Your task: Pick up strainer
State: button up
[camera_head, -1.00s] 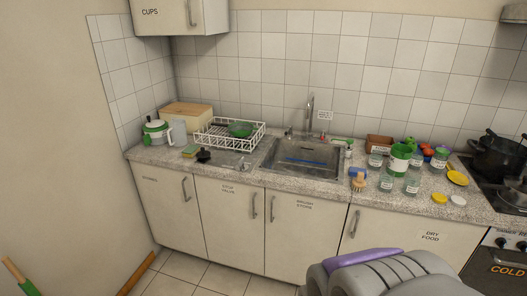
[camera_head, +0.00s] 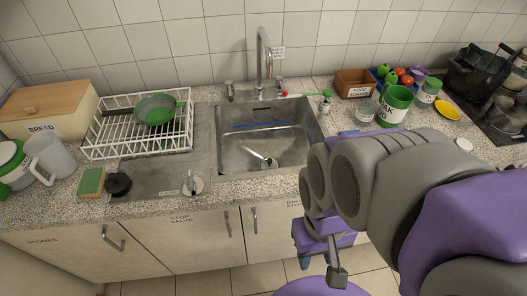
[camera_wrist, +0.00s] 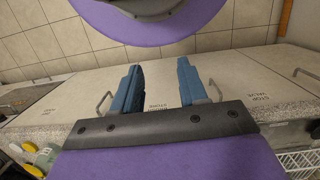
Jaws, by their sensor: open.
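A round green-rimmed utensil with a dark handle (camera_head: 155,108), which looks like the strainer, lies in the white wire dish rack (camera_head: 100,142) left of the sink in the head view. Its mesh is too small to make out. My gripper is low in front of the cupboard doors, right of and below the rack, well apart from the utensil. In the wrist view my gripper's blue fingers (camera_wrist: 160,82) are spread with nothing between them. In the head view my arm hides much of the gripper.
The sink (camera_head: 240,145) holds a small metal item (camera_head: 262,161). A tall tap (camera_head: 266,55) stands behind it. A bread box (camera_head: 62,105), pitcher (camera_head: 52,155) and sponge (camera_head: 91,182) are near the rack. Several jars and a green-and-white can (camera_head: 394,106) stand at right.

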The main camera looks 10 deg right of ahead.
aim_at(270, 164)
jog(key=i+j+z, duration=0.25)
jog(key=j, duration=0.15)
jog(key=j+z, duration=0.55)
jog(key=j, duration=0.25)
